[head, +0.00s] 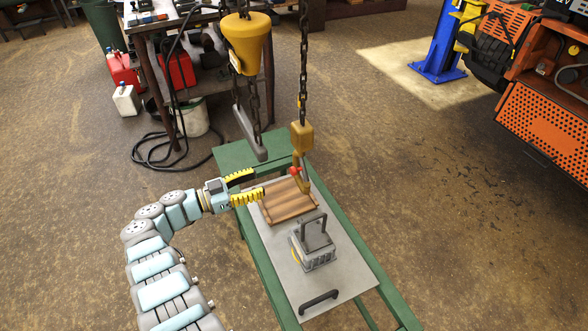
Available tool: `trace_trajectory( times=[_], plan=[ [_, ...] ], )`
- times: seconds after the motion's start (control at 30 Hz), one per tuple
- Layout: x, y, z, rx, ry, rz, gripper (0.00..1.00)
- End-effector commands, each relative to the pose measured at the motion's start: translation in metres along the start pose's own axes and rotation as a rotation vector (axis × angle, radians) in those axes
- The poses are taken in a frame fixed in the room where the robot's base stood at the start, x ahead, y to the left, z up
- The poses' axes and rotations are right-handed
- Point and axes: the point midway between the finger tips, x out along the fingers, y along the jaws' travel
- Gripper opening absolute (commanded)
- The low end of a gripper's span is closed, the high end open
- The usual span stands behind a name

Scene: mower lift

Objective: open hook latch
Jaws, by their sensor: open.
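A yellow-orange hook block (301,136) hangs on a dark chain above the green bench. Its hook (304,182) points down, and a small red part (295,171), which looks like the latch, sits at the hook's left side. Whether the latch is closed is too small to tell. My gripper (258,181) comes in from the left with two yellow ribbed fingers spread apart and nothing between them. The fingertips point right toward the hook and appear a short way left of the red part. Contact is not visible.
A brown slatted wooden piece (288,205) and a grey block with a handle (318,256) are on a grey plate (345,275) on the green bench (374,258). A yellow hoist (247,42), chain and grey lever (250,134) hang behind my gripper.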

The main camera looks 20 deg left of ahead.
Motion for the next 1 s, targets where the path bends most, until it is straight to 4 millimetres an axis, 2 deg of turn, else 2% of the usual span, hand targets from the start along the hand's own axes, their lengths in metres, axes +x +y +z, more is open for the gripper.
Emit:
trace_trajectory(
  times=[0.1,0.5,0.73,1.0],
  plan=[
    [0.023,0.000,0.001,0.000,-0.002,0.001,0.55],
    [0.090,0.000,0.002,0.001,-0.001,0.000,0.55],
    [0.113,0.000,0.002,-0.001,-0.001,-0.001,0.55],
    [0.119,0.000,0.001,-0.001,0.000,-0.002,0.55]
  ],
)
